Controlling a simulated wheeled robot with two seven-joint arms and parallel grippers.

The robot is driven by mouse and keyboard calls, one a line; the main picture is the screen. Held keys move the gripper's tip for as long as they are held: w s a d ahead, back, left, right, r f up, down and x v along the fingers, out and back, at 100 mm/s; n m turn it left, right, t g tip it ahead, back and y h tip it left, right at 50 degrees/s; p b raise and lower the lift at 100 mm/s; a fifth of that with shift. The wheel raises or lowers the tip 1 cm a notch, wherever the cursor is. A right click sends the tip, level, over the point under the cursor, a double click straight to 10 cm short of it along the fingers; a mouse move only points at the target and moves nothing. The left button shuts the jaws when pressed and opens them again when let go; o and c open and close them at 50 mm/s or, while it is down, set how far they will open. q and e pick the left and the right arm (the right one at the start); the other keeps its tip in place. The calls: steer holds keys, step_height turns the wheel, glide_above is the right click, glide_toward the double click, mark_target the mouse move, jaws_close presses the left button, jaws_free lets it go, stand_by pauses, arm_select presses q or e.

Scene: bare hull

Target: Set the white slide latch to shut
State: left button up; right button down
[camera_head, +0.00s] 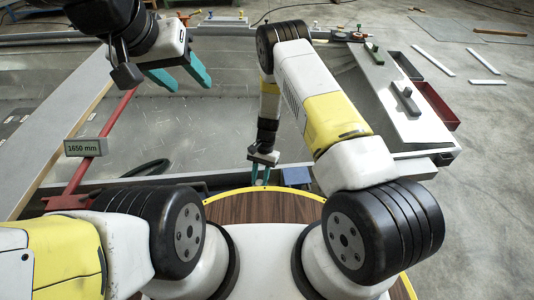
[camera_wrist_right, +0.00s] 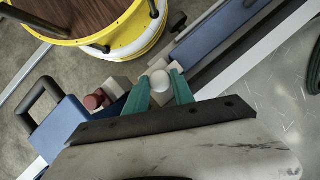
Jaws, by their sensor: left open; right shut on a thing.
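The white slide latch shows in the right wrist view as a round white knob (camera_wrist_right: 160,81) between the green fingertips, beside a pale block. My right gripper (camera_wrist_right: 158,86) is shut on this knob. In the head view my right gripper (camera_head: 260,178) points down at the near edge of the hull, and the latch is too small or hidden to make out there. My left gripper (camera_head: 180,79) is open and empty, above the hull floor at the upper left, well away from the latch.
A red knob (camera_wrist_right: 95,100) sits beside the latch, near a blue box (camera_wrist_right: 62,128) with a black handle. A blue rail (camera_wrist_right: 215,32) runs off to the upper right. A red bar with a "1650 mm" sign (camera_head: 86,148) stands at left. The hull floor (camera_head: 215,125) is mostly clear.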

steer(key=shift+a, duration=0.6)
steer(key=c, duration=1.4)
jaws_free()
steer(key=shift+a, duration=0.1)
steer(key=shift+o, duration=0.2)
steer(key=v, duration=0.8)
steer(key=shift+s+f, duration=0.1)
